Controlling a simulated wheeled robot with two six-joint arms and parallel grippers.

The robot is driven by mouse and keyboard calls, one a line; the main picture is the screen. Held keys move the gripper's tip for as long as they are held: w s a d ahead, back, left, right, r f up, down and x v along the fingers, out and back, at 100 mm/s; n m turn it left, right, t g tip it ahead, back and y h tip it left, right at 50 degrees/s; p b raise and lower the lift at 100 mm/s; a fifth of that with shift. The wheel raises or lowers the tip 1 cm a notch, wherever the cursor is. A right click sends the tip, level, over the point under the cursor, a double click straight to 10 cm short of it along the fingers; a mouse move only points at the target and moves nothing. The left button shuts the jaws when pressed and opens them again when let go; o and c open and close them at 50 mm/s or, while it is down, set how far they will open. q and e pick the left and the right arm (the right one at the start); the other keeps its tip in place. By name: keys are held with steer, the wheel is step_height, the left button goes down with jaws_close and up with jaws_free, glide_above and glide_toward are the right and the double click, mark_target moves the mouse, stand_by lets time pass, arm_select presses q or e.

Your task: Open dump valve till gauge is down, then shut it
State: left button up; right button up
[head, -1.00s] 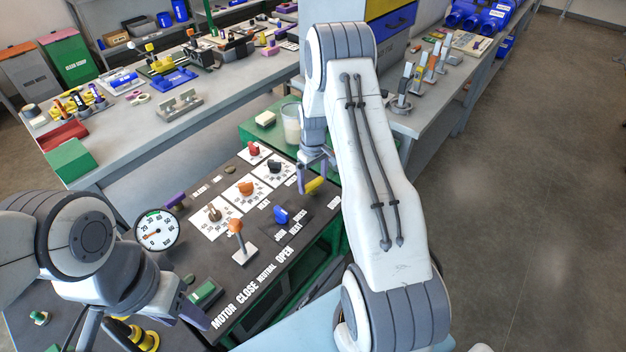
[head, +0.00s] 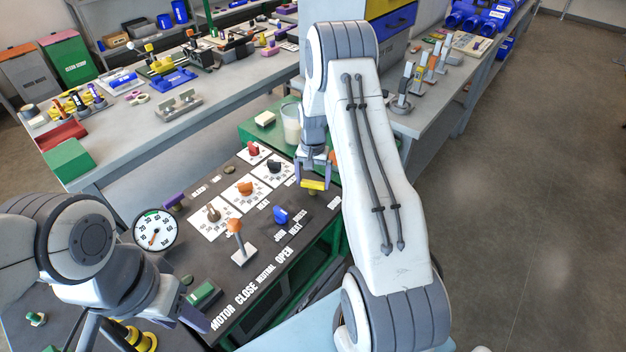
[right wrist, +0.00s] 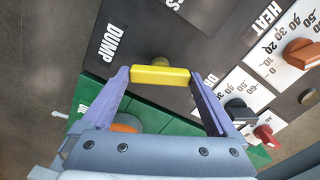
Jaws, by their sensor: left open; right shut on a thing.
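The yellow dump valve handle (head: 314,185) sits at the far right part of the dark panel, and it also shows in the right wrist view (right wrist: 160,76) beside the word DUMP. My right gripper (head: 314,181) is shut on the handle, one finger at each end. The round white pressure gauge (head: 155,230) stands at the left of the panel. Its red needle points down and left, toward the low end of the scale. My left gripper (head: 150,322) is open and holds nothing, low at the left, partly hidden by its own arm.
An orange-topped lever (head: 236,235) stands at the CLOSE, NEUTRAL, OPEN labels. A blue knob (head: 281,214) and orange (head: 245,188), black (head: 274,167) and red (head: 254,148) dials are on the panel. A green block (head: 203,294) lies near my left gripper.

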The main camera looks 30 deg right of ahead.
mark_target(313, 182)
steer(key=shift+m, duration=2.2)
steer(key=o, duration=1)
steer(key=shift+r, duration=0.1)
step_height(313, 182, up, 10)
steer(key=b, duration=0.1)
steer(key=shift+r+b, duration=0.25)
steer(key=shift+b, duration=0.1)
